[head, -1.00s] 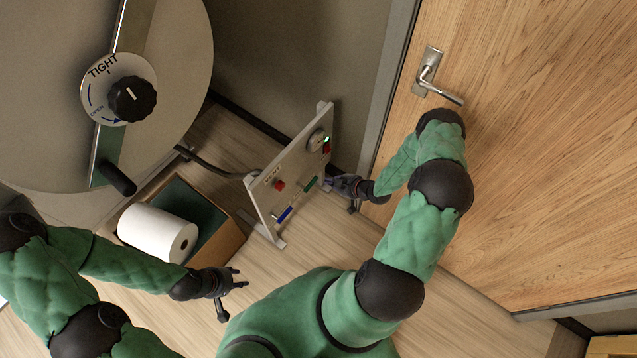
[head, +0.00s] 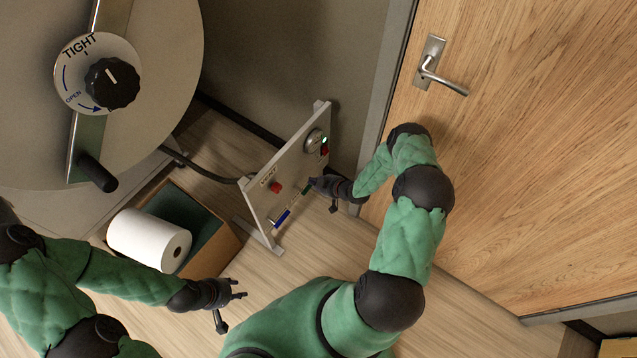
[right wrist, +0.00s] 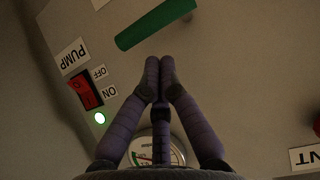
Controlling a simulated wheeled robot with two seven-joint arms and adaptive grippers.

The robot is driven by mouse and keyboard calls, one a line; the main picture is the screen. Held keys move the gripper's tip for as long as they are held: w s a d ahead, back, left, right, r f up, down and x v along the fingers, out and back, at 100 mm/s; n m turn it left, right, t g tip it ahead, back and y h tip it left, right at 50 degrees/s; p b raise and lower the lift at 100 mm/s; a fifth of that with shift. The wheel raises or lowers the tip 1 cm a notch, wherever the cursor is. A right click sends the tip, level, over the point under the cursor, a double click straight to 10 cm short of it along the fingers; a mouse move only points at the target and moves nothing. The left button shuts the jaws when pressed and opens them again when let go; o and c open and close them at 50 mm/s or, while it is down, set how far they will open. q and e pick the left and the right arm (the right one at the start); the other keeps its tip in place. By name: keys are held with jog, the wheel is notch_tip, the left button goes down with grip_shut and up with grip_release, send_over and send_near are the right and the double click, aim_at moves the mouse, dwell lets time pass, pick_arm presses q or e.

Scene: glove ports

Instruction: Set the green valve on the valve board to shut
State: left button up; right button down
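The valve board (head: 262,205) stands upright on the floor, seen at a slant in the head view. Its green valve (head: 306,188) is a bar handle, partly hidden by my right gripper (head: 314,183). In the right wrist view the green valve (right wrist: 156,25) lies slanted across the top, just beyond my fingertips. My right gripper (right wrist: 160,65) has its fingertips together with nothing seen between them; contact with the handle cannot be told. My left gripper (head: 240,289) is empty, fingers apart, low and away from the board.
The board also carries a blue handle (head: 282,219), a red VENT button (head: 275,187), a gauge (right wrist: 155,150) and a red PUMP switch (right wrist: 86,89) beside a lit green lamp (right wrist: 99,118). A box with a white roll (head: 146,238) stands left. A door (head: 530,150) is right.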

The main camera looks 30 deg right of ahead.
jog(key=shift+w+f, duration=0.2)
jog(key=shift+f, duration=0.45)
jog(key=shift+d+f, duration=0.15)
jog(key=shift+f, duration=0.4)
jog(key=shift+w+r, duration=0.1)
